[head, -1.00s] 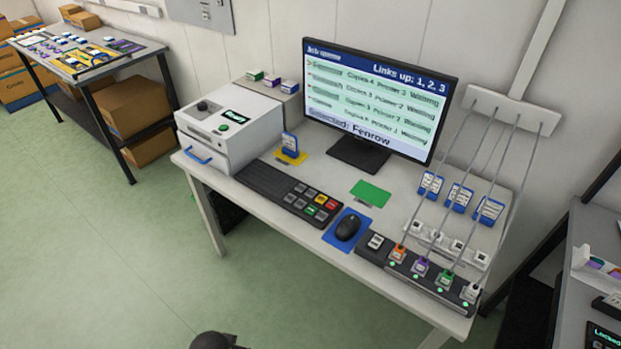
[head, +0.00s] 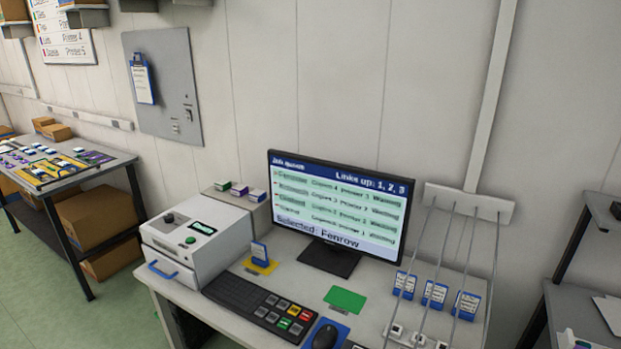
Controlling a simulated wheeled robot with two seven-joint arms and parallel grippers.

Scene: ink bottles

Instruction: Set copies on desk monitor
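The desk monitor (head: 339,204) stands at the back of the desk. Its screen has a job queue with several rows, each with a name, copies, printer and a waiting status. The header reads "Links up: 1, 2, 3" and the bottom line reads "Selected Fenrow". The small row text is blurred, so I cannot read the copies numbers surely. A dark keyboard (head: 237,295) with a block of grey, red, yellow and green keys (head: 286,314) lies in front. Neither gripper is in view.
A white printer-like machine (head: 197,240) with a blue handle stands on the desk's left. A green card (head: 345,299) lies below the monitor. Blue tags (head: 434,294) and hanging cables are at right. Another table (head: 98,173) is at left, a shelf at far right.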

